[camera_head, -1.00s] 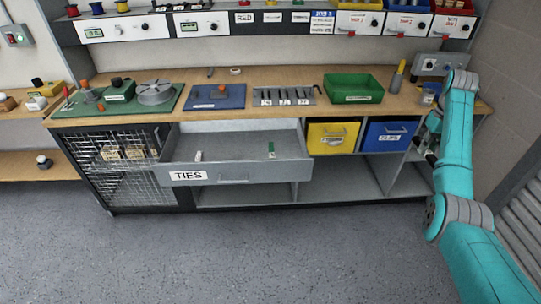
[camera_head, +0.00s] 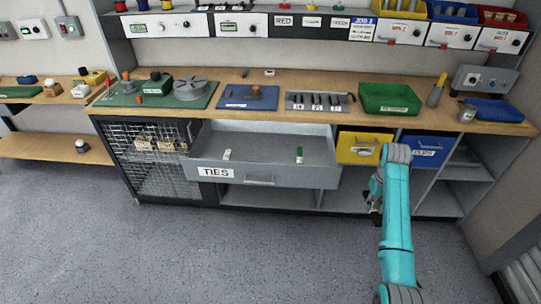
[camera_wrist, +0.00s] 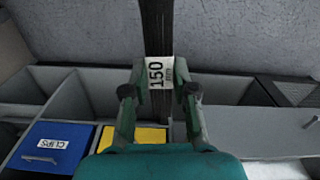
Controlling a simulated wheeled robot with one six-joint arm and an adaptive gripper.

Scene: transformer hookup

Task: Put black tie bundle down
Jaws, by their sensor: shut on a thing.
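My gripper (camera_wrist: 160,88) is shut on a black tie bundle (camera_wrist: 155,28) with a white "150 mm" label. The bundle stands out from between the fingers and is clear of the drawer. In the head view my gripper (camera_head: 375,202) is mostly hidden by my teal arm, in front of the bench to the right of the open TIES drawer (camera_head: 258,181). The black bundle cannot be made out there. Inside the drawer lie a small white-labelled piece (camera_head: 227,155) at the left and a green piece (camera_head: 299,155) at the right.
A yellow bin (camera_head: 360,148) and a blue CLIPS bin (camera_head: 428,152) sit right of the drawer under the bench top. A wire-mesh cage (camera_head: 150,175) is at its left. A green tray (camera_head: 390,98) stands on the bench. The floor in front is clear.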

